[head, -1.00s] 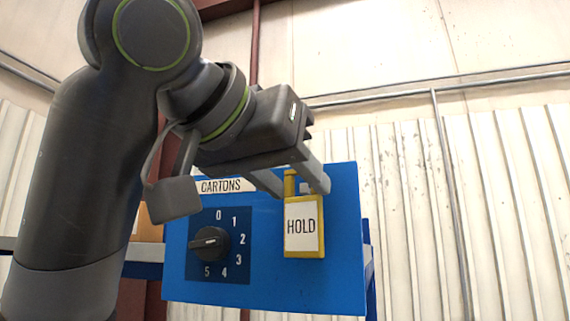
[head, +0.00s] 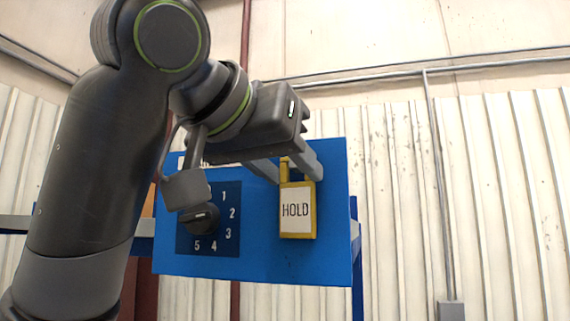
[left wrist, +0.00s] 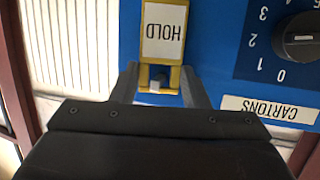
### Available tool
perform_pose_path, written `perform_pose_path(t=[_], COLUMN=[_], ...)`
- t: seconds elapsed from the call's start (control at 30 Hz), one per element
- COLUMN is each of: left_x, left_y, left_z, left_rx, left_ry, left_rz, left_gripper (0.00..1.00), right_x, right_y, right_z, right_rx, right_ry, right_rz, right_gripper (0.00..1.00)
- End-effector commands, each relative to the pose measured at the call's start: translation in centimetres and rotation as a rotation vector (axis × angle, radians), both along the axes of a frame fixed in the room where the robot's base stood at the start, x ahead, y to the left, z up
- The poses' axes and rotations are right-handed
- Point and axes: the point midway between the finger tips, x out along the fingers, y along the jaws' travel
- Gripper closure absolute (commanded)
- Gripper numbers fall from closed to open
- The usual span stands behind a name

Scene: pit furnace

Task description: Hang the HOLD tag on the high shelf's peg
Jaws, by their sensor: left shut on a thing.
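The HOLD tag (head: 296,211) is a yellow plate with a white panel, hanging upright in front of the blue board of the high shelf. My left gripper (head: 296,176) is shut on the tag's narrow yellow top. In the left wrist view the tag (left wrist: 163,35) appears upside down, with my left gripper's fingers (left wrist: 158,90) on both sides of its loop. A small grey peg end (left wrist: 155,86) shows within the loop's opening. I cannot tell how deep the peg sits in the loop. My right gripper is out of view.
The blue board (head: 333,215) carries a black rotary dial (left wrist: 300,38) with numbers, left of the tag in the head view. A CARTONS label (left wrist: 270,110) is mostly hidden by my arm there. A corrugated wall (head: 400,200) stands behind. Right of the board is open.

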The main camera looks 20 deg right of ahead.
Motion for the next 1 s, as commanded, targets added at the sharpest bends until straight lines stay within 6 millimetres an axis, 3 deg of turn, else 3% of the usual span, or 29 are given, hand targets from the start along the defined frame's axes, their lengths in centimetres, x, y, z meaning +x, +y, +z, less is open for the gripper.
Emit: perform_pose_path(t=[0.3, 0.33, 0.5, 1.0], left_x=[0.07, 0.07, 0.14, 0.29], left_y=[-0.02, -0.02, 0.04, 0.14], left_z=[-0.10, -0.10, -0.09, -0.05], left_rx=[0.001, 0.001, 0.001, -0.001], left_ry=[0.004, 0.004, 0.004, 0.005], left_rz=[0.000, 0.000, 0.003, 0.007], left_gripper=[0.80, 0.55, 0.33, 0.33], right_x=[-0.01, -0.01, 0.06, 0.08], right_y=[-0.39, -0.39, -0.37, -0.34], right_z=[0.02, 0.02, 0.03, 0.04], right_rx=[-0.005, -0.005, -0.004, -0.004], right_ry=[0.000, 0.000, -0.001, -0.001], right_rz=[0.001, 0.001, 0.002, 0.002], right_gripper=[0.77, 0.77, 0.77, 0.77])
